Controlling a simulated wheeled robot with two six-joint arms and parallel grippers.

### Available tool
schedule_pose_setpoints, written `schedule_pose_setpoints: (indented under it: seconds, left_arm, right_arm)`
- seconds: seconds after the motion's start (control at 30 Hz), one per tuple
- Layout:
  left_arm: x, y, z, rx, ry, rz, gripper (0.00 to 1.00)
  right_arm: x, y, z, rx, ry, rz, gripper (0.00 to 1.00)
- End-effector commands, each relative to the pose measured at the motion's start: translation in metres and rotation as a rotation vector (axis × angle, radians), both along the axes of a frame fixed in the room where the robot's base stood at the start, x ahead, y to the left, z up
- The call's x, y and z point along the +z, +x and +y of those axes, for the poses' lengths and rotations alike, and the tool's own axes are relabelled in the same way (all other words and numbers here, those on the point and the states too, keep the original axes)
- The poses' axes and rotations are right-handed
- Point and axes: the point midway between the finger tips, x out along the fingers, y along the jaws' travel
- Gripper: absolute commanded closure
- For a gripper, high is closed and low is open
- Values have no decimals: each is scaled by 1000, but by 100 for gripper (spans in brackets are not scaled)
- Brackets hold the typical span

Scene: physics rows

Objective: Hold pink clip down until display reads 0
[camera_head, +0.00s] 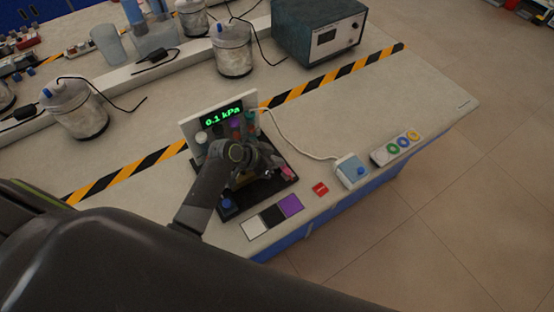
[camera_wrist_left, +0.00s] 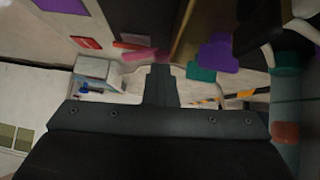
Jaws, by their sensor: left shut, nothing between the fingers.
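The display (camera_head: 222,115) stands at the back of a dark base (camera_head: 228,210) and reads 0.1 kPa in green. The pink clip (camera_head: 288,172) is at the right side of the base. My left gripper (camera_head: 272,168) is shut and empty, over the base and close to the clip's left side. In the left wrist view the closed fingers (camera_wrist_left: 160,75) point at the pink clip (camera_wrist_left: 140,54), which shows just beyond and left of their tip. I cannot tell whether they touch. My left arm hides part of the base. My right gripper is not in view.
Purple and teal pieces (camera_wrist_left: 219,54) are right of the fingertips in the left wrist view. A red tag (camera_head: 320,189), a white box with a blue button (camera_head: 351,170) and a ring-marked strip (camera_head: 396,148) lie to the right. The table's front edge is close.

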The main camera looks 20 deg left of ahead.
Motion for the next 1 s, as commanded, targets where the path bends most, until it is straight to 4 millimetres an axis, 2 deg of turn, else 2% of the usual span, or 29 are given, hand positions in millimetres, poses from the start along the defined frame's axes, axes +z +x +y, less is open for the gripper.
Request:
schedule_pose_setpoints:
  seconds: [0.1,0.53,0.87,1.0]
  left_arm:
    - [-5,-4,0,-2,1,13,100]
    - [2,-13,-12,-1,-2,16,100]
    - [3,-12,-12,-1,-2,11,100]
    - [11,-9,-13,0,-3,8,100]
  right_arm:
    - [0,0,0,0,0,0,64]
    - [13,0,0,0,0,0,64]
    - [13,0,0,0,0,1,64]
    - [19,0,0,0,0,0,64]
